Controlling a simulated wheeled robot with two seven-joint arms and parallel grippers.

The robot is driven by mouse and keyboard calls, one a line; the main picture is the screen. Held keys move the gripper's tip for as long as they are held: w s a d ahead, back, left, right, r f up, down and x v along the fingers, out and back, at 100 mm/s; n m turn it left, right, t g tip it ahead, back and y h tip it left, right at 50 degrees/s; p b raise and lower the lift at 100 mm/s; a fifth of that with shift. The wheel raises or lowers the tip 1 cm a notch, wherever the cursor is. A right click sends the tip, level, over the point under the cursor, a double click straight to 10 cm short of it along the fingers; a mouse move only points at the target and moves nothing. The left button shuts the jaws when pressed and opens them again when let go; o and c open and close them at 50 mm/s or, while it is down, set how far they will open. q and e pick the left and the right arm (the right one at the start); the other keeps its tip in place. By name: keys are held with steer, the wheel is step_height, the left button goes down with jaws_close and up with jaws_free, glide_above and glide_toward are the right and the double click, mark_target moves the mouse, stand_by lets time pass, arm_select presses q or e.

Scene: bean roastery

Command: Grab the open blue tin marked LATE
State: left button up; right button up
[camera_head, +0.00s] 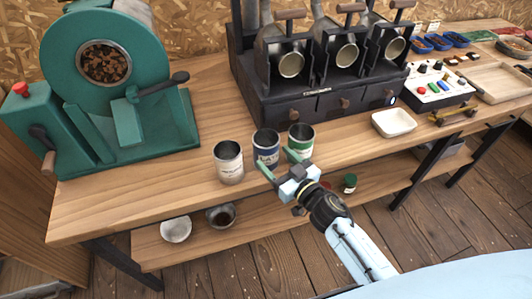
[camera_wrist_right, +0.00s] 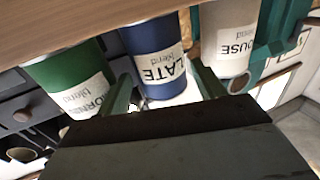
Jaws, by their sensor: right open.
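The open blue tin (camera_head: 266,150) marked LATE stands upright near the front edge of the wooden bench, between a white tin on its left and a green tin on its right. My right gripper (camera_head: 277,162) is open in front of it, one finger toward each side. In the right wrist view the blue tin (camera_wrist_right: 155,50) appears upside down, its LATE label facing me between the spread fingers of the right gripper (camera_wrist_right: 166,88). I cannot tell whether the fingers touch it. My left gripper is not in view.
The white HOUSE tin (camera_head: 229,165) and green MORNING tin (camera_head: 300,142) stand close on either side. A green roaster (camera_head: 110,90) is at left, a dark machine (camera_head: 320,100) behind, and a white dish (camera_head: 394,123) at right. Bowls sit on the lower shelf.

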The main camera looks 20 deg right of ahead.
mark_target(259, 142)
steer(key=x, duration=0.5)
steer(key=shift+w+b, duration=0.2)
steer(key=shift+b, duration=0.2)
steer(key=c, duration=0.7)
